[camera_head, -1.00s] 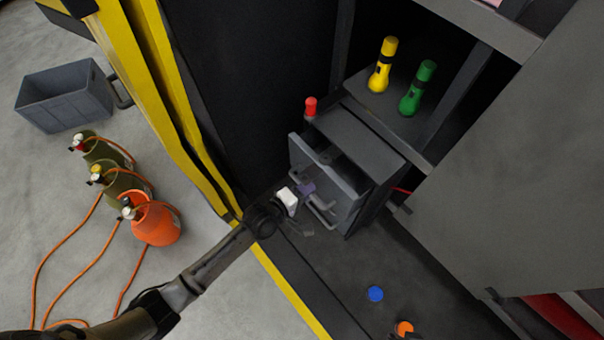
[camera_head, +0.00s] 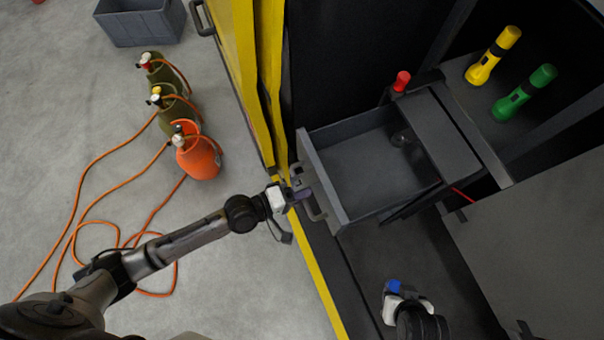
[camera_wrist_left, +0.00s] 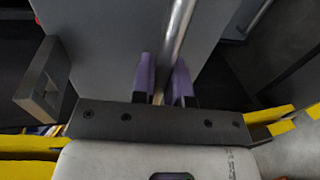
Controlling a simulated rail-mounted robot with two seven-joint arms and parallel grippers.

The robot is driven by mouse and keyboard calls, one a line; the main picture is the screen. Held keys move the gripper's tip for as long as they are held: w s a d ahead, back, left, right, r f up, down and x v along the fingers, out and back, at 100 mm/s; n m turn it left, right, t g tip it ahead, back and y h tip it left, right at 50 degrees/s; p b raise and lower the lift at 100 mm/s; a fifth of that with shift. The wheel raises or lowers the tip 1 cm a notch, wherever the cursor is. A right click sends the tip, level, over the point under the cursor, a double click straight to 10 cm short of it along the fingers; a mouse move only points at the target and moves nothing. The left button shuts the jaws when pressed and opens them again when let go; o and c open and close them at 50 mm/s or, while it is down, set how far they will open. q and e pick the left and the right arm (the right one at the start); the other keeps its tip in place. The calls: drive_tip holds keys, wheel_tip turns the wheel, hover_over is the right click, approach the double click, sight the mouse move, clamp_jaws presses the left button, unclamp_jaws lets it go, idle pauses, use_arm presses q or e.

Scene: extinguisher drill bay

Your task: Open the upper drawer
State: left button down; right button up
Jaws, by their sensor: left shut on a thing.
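The upper drawer (camera_head: 372,158) is a grey box pulled well out of its dark cabinet, with its inside showing. My left gripper (camera_head: 301,195) is at the outer face of the drawer front, shut on the drawer's handle (camera_head: 317,208). In the left wrist view, its purple fingers (camera_wrist_left: 162,84) are on either side of a metal bar in front of a grey panel (camera_wrist_left: 100,40). The exact contact is partly hidden. A white and black part of my right gripper (camera_head: 400,296) shows low in the head view; its fingers are not clear.
A red-topped object (camera_head: 402,81) stands beside the drawer cabinet. Extinguisher-like bottles (camera_head: 198,158) with orange hoses and a grey crate (camera_head: 140,22) are on the floor to the left.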

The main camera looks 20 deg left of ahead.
use_arm(q)
drive_tip(key=c, duration=1.2)
unclamp_jaws()
drive_tip(key=shift+o, duration=0.3)
drive_tip(key=b+v, duration=0.1)
drive_tip(key=v, duration=1.2)
drive_tip(key=shift+s+a+r+b, duration=0.2)
drive_tip(key=shift+a+b, duration=0.1)
drive_tip(key=shift+b, duration=0.1)
